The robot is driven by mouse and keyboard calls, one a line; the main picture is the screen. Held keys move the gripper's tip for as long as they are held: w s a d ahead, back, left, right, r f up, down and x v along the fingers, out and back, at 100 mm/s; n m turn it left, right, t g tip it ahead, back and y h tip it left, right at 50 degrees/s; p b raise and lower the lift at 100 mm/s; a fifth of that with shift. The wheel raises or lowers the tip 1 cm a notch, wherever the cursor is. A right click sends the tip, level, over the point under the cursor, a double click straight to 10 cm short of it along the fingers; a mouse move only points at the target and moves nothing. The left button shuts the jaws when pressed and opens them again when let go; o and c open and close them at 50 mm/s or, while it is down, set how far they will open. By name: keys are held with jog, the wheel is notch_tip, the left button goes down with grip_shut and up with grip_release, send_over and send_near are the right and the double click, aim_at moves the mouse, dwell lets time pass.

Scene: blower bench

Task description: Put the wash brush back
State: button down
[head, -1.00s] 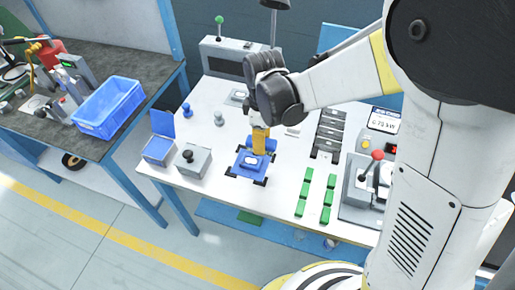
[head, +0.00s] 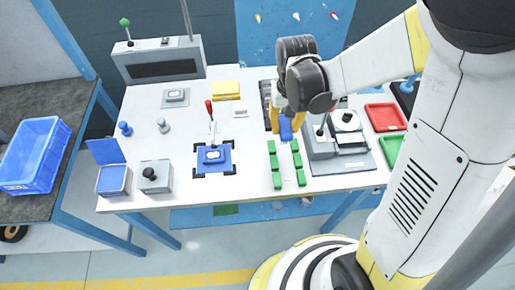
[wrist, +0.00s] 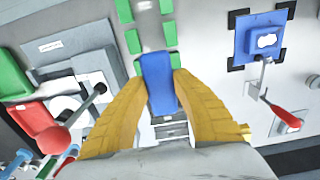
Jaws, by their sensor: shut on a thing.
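My gripper (head: 286,124) has yellow fingers and is shut on a plain blue block-like thing (head: 286,130). In the wrist view the blue thing (wrist: 159,85) sits between the two fingertips (wrist: 160,72). I cannot tell from its shape whether it is the wash brush, and no bristles show. It is over the white bench (head: 240,188), just behind the two rows of green blocks (head: 272,163). Whether it touches the bench is unclear. The dark slotted strip (head: 265,93) behind it is partly hidden by my gripper.
A grey lever device (head: 322,150) stands close right of my gripper, with red (head: 384,117) and green (head: 391,148) trays beyond. Left are a blue fixture (head: 214,160) with a red-handled clamp (head: 209,110), a grey knob box (head: 154,178) and an open blue box (head: 113,181).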

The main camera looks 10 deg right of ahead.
jog(key=b, duration=0.3)
send_over(254, 152)
notch_tip(254, 152, down, 6)
jog(key=shift+a+r, duration=0.1)
jog(key=shift+r, duration=0.05)
jog(key=shift+f+b, duration=0.95)
jog(key=shift+f, duration=0.95)
jog(key=shift+f, duration=0.2)
jog(key=c, duration=1.1)
grip_release()
jog(key=shift+r, duration=0.1)
